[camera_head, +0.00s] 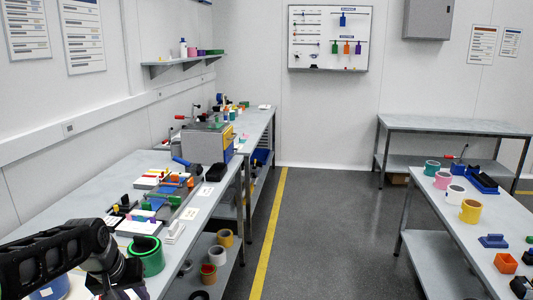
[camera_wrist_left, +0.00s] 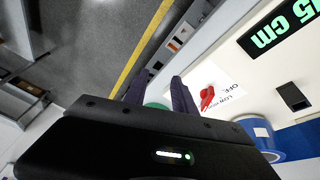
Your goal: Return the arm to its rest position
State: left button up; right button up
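My left arm (camera_head: 60,255) comes in at the lower left of the head view, dark and bent, over the near end of the left bench. Its gripper cannot be made out in that view. In the left wrist view my left gripper (camera_wrist_left: 160,92) shows two dark fingers standing apart. Part of a green round thing shows between them, behind the black gripper body; I see no grip on it. My right arm and gripper are not in view.
A green tape roll (camera_head: 147,262) stands close beside my left arm on the left bench (camera_head: 135,168). The wrist view shows a red knob (camera_wrist_left: 207,97), a blue roll (camera_wrist_left: 262,138) and a display (camera_wrist_left: 283,28). The aisle floor (camera_head: 325,230) is clear.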

pick_arm(q)
jog(key=d+f+m+t+h, duration=0.1)
jog(key=d+f, duration=0.7)
jog(key=f, duration=0.3)
jog(key=d+f+m+h, duration=0.1)
jog(key=d+f, duration=0.7)
jog(key=f, duration=0.3)
jog(key=s+d+f+g, duration=0.1)
jog(key=s+d+f, duration=0.2)
jog(key=s+f, duration=0.2)
jog(key=s+d+f+g+h, duration=0.1)
jog(key=s+d+f, duration=0.3)
jog(key=s, duration=0.7)
jog(key=s+d+f+g, duration=0.2)
jog(key=s+d+f, duration=0.2)
jog(key=s, duration=0.4)
jog(key=shift+s+f+h, duration=0.15)
jog(key=shift+f+h, duration=0.25)
jog(key=shift+f, duration=0.4)
